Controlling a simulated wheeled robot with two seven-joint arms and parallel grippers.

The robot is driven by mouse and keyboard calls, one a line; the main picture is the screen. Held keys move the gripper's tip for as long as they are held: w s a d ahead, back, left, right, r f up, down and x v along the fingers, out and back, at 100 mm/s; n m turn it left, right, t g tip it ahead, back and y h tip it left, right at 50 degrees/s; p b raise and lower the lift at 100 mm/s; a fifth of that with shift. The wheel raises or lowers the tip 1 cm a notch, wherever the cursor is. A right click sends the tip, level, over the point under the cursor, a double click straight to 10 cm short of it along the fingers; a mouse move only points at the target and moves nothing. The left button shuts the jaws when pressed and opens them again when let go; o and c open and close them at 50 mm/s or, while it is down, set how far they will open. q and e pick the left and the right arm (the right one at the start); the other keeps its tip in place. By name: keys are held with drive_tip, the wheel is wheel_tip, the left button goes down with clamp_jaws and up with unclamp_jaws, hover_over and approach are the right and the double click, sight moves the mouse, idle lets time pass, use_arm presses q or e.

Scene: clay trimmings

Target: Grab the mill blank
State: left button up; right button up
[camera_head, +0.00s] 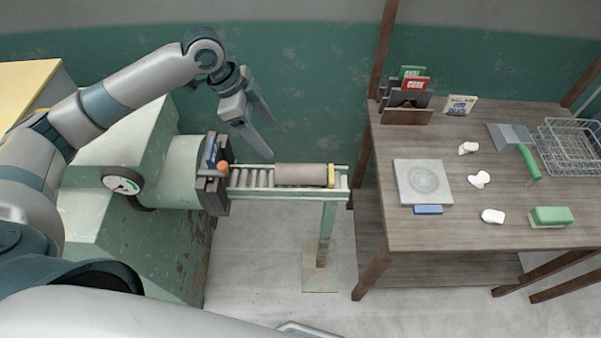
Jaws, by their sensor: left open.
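The mill blank appears to be the grey-brown clay cylinder (301,175) lying on its side on the roller stand (260,194), near its right end. A yellow piece (331,175) stands at the blank's right end. My left gripper (271,141) is open and empty. It points down and to the right, above and to the left of the blank, apart from it. My right gripper is out of view.
The green machine (150,240) with a gauge and dark outlet (217,190) adjoins the rollers' left end. Right of them is a wooden table (460,228) with a grey slab (423,180), white lumps (479,179), a green-topped block (551,216) and a wire basket (573,145).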

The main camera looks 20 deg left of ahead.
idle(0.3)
use_arm(q)
drive_tip(key=p, duration=0.4)
approach(297, 168)
drive_tip(key=x, duration=0.4)
drive_tip(key=shift+s+a+f, duration=0.15)
drive_tip(key=shift+s+f, duration=0.15)
drive_tip(key=shift+f, duration=0.55)
drive_tip(key=shift+w+d+f+p, duration=0.2)
drive_tip(key=shift+d+f+p, duration=0.2)
drive_tip(key=shift+p, duration=0.3)
drive_tip(key=shift+w+d+f+p, duration=0.2)
drive_tip(key=shift+d+f+p, duration=0.15)
drive_tip(key=shift+f+p, duration=0.15)
drive_tip(key=shift+w+d+f+p, duration=0.2)
drive_tip(key=shift+d+f+p, duration=0.15)
drive_tip(key=shift+f, duration=0.3)
drive_tip(key=shift+d+f, duration=0.2)
drive_tip(key=shift+f, duration=0.5)
